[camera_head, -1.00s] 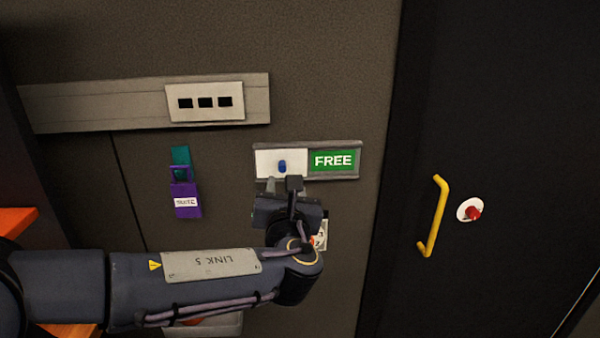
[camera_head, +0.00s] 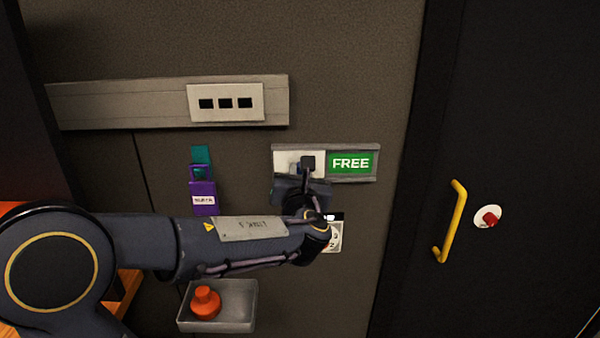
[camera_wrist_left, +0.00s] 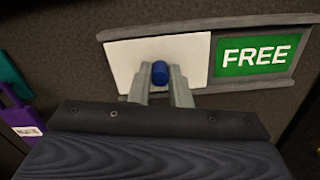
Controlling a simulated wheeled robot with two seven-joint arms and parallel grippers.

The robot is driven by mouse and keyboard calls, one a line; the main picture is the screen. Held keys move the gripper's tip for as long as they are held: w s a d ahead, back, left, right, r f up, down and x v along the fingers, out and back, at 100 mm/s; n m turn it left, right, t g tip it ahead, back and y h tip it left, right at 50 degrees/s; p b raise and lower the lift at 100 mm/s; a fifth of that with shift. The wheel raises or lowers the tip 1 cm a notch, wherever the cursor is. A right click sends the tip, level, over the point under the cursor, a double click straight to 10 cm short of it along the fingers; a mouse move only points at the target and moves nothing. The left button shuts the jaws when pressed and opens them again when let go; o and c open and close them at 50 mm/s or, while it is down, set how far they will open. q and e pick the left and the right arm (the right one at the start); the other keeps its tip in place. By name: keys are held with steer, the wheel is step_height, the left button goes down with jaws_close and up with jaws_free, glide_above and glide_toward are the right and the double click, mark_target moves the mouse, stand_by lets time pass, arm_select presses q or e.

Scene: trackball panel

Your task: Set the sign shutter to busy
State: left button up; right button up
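The sign (camera_head: 366,178) is a grey frame on the wall, with a white shutter plate (camera_head: 284,159) on its left. A green FREE panel (camera_head: 351,163) shows on its right, and again in the left wrist view (camera_wrist_left: 254,54). A blue knob (camera_wrist_left: 160,72) sticks out of the white plate. My left gripper (camera_wrist_left: 161,78) is at the sign, its two fingers apart with the knob between their tips; I cannot tell whether they touch it. In the head view the gripper hides the knob. My right gripper is not in view.
A panel with three dark openings (camera_head: 226,103) is above left. A purple padlock-like tag (camera_head: 203,193) hangs left of the sign. Below is a grey tray (camera_head: 240,300) holding an orange object (camera_head: 205,303). A dark door with a yellow handle (camera_head: 451,221) and red knob (camera_head: 489,217) is right.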

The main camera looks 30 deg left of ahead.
arm_select(q)
jaws_close()
steer(key=w+d, duration=0.2)
steer(key=d, duration=0.1)
steer(key=w+d, duration=0.2)
steer(key=d, duration=0.1)
steer(key=w+d, duration=0.2)
steer(key=d, duration=0.2)
steer(key=shift+w, duration=0.1)
steer(key=shift+d, duration=0.1)
steer(key=shift+o, duration=0.5)
jaws_free()
steer(key=o, duration=0.4)
steer(key=shift+w+d, duration=0.1)
steer(key=shift+o, duration=0.2)
